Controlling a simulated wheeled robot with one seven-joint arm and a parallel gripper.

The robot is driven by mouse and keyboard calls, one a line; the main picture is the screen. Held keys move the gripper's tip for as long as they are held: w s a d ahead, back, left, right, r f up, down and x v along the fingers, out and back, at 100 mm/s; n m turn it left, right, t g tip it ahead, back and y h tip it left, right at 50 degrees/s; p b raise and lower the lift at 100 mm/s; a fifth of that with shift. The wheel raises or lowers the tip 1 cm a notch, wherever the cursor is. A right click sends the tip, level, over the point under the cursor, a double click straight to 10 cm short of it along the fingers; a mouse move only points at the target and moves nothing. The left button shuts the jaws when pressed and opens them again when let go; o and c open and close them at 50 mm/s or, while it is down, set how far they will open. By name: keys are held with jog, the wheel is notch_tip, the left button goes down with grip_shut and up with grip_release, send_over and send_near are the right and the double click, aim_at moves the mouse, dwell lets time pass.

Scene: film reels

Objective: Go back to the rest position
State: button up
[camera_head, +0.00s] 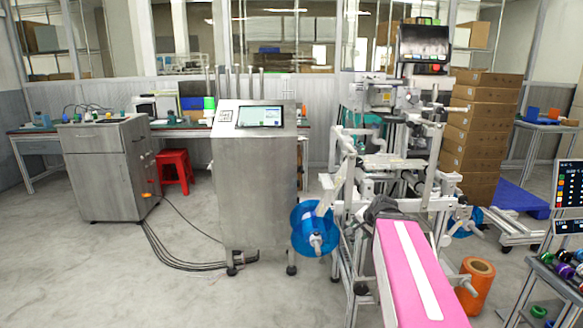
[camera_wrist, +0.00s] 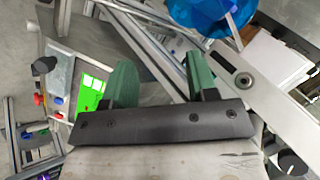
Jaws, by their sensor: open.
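My gripper (camera_wrist: 163,72) shows in the wrist view with its two green fingers apart and nothing between them. Metal frame bars lie beyond the fingers, at a distance I cannot tell. A blue film reel (camera_head: 312,228) hangs on the left side of the white machine frame (camera_head: 345,190) in the head view. A blue reel (camera_wrist: 200,14) also shows at the top of the wrist view, beyond the fingers and apart from them. I cannot make out the gripper's fingers in the head view.
A steel cabinet with a screen (camera_head: 255,170) stands left of the machine. An orange roll (camera_head: 477,282) stands on the floor to the right. Stacked boxes (camera_head: 484,135) stand behind. A rack of small spools (camera_head: 560,285) is at the right edge. Open floor lies front left.

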jog(key=s+a+f+n+g+h, duration=0.1)
jog(key=s+a+f+n+g, duration=0.2)
jog(key=f, duration=0.5)
jog(key=s+a+f+n+g+h, duration=0.2)
jog(key=s+f+n, duration=0.3)
jog(key=s+f, duration=0.3)
jog(key=shift+a+f+n+g, duration=0.4)
jog(key=shift+a+g, duration=0.2)
jog(key=shift+g, duration=0.2)
